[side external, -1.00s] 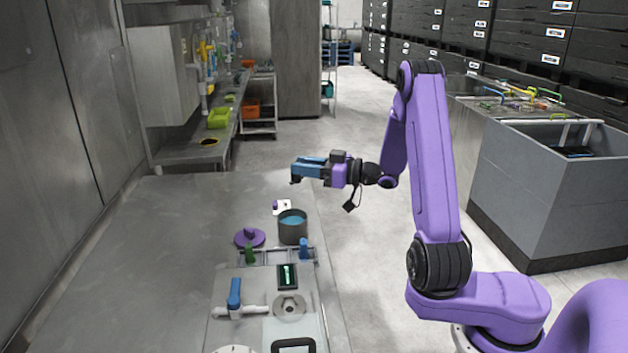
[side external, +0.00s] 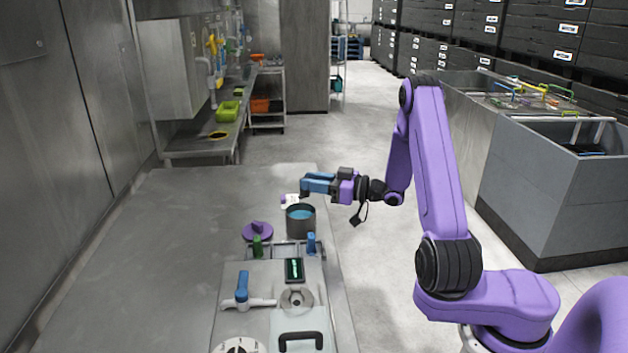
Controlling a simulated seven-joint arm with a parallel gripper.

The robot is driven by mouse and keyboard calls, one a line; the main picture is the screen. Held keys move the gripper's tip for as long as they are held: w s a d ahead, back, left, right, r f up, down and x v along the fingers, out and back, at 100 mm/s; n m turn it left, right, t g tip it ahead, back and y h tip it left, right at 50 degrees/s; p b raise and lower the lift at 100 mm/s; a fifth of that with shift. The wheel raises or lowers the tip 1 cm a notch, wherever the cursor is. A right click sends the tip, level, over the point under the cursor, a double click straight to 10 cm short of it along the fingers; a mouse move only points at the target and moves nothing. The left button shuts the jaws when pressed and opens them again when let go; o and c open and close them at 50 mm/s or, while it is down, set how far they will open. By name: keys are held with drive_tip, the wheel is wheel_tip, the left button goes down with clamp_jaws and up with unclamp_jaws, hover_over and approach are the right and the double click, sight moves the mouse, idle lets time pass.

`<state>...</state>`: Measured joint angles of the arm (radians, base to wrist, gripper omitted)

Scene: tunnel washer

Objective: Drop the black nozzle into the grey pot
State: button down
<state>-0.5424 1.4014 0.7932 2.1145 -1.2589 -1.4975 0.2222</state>
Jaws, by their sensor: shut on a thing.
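The grey pot (side external: 301,224) stands on the steel table, open at the top, with blue showing inside. My gripper (side external: 305,190) is just above the pot, its blue fingers level and pointing left. It is shut on a small dark thing at the fingertips, which I take to be the black nozzle (side external: 304,196). The nozzle is small and mostly hidden by the fingers. It hangs over or just behind the pot's rim; I cannot tell exactly which from this angle.
A small white item (side external: 289,201) is behind the pot. A purple knobbed disc (side external: 257,231) lies to its left. In front are a green peg (side external: 257,246), a blue peg (side external: 311,243) and a panel with a blue-handled valve (side external: 242,290). The table's left side is clear.

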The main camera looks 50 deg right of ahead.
drive_tip(key=c, duration=0.8)
unclamp_jaws()
drive_tip(key=shift+o, duration=0.2)
drive_tip(key=v, duration=1.7)
drive_tip(key=shift+s, duration=0.2)
drive_tip(key=shift+d, duration=0.15)
